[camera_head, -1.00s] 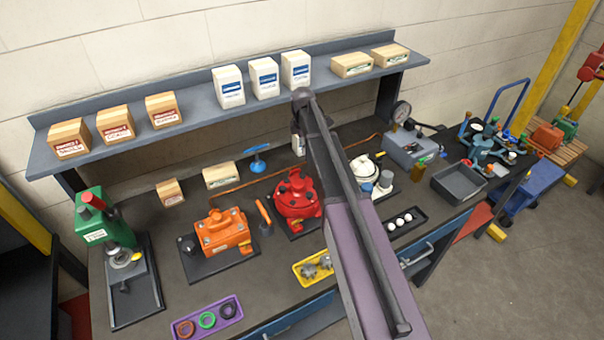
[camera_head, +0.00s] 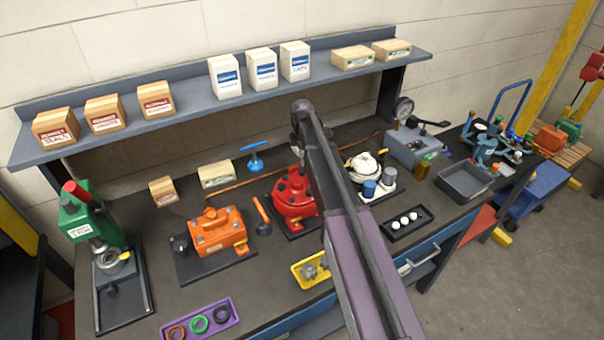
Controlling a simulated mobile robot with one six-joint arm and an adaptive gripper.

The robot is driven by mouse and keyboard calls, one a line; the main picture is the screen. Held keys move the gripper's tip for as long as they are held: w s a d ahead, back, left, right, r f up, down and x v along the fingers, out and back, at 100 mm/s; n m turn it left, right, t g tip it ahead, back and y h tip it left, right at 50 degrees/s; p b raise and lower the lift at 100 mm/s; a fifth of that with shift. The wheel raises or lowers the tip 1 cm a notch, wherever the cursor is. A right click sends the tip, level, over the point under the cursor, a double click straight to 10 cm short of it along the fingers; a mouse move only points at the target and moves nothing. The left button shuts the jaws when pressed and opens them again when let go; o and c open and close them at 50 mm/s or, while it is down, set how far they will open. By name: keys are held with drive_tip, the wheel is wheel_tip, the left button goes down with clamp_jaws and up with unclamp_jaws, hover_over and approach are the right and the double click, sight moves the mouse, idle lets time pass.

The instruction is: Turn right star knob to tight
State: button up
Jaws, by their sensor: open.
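A red round motor housing (camera_head: 293,193) with dark knobs on top stands at the middle of the bench, partly behind my arm. A white motor housing (camera_head: 365,166) stands right of my arm. An orange motor (camera_head: 217,235) stands to the left on a dark plate. Grey star-shaped pieces (camera_head: 314,268) lie in a yellow tray (camera_head: 297,275) at the bench front. I cannot tell which part is the right star knob. My arm crosses the middle of the view, and my gripper does not show.
A shelf (camera_head: 190,102) with several boxes runs above the bench. A green press (camera_head: 88,222) stands at the left. A purple tray (camera_head: 172,322) with rings lies in front. A black tray (camera_head: 392,236) with white balls and a grey bin (camera_head: 465,182) are at the right.

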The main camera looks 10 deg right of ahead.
sight(302, 170)
drive_tip(key=shift+f+b, duration=2.4)
drive_tip(key=shift+f, duration=0.3)
clamp_jaws()
